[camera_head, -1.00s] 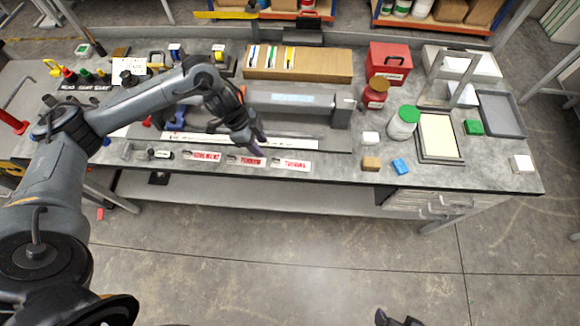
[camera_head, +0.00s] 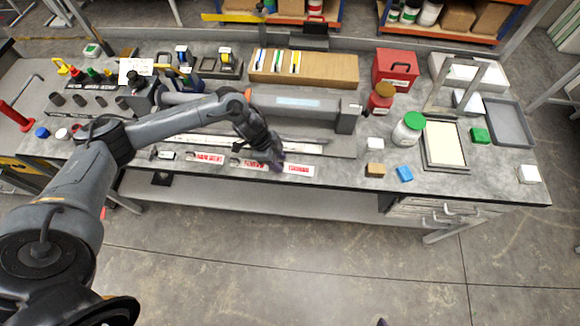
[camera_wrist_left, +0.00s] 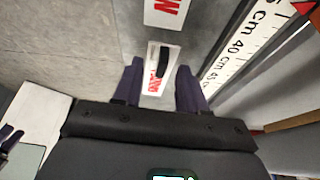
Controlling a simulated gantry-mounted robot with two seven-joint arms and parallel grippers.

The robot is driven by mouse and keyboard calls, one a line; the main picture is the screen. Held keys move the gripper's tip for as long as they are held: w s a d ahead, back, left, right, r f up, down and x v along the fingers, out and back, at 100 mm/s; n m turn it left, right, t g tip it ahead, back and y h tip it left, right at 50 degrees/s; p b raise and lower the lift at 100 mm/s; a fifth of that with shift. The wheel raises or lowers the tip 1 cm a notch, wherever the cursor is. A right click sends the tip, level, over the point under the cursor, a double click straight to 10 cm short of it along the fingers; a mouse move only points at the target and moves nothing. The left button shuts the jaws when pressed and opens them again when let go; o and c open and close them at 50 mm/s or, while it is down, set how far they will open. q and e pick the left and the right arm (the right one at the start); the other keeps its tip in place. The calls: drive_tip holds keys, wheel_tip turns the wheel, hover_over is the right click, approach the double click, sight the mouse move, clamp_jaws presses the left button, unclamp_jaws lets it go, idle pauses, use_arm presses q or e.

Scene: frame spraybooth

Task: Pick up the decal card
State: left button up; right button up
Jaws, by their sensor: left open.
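Several white cards with red lettering lie in a row along the bench's front edge: a left card (camera_head: 205,158), a middle card (camera_head: 248,163) and a right card (camera_head: 299,170). I cannot tell which is the decal card. My left gripper (camera_head: 277,168) is low over the row, between the middle and right cards, partly covering the middle one. In the left wrist view it is open (camera_wrist_left: 160,88), with a card (camera_wrist_left: 152,82) bearing a small black piece between its fingers, not visibly clamped. Another card (camera_wrist_left: 166,10) lies beyond. My right gripper shows only as a dark tip (camera_head: 383,322).
A long ruler (camera_wrist_left: 238,55) lies beside the cards, behind them from the head. A grey bar-shaped device (camera_head: 295,104) stands further back. A tan block (camera_head: 375,170) and a blue block (camera_head: 404,174) sit to the right. Open floor lies in front of the bench.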

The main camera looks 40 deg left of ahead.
use_arm(q)
drive_tip(key=shift+w+d+f, duration=0.1)
drive_tip(key=shift+f, duration=0.25)
clamp_jaws()
drive_tip(key=shift+r, duration=0.15)
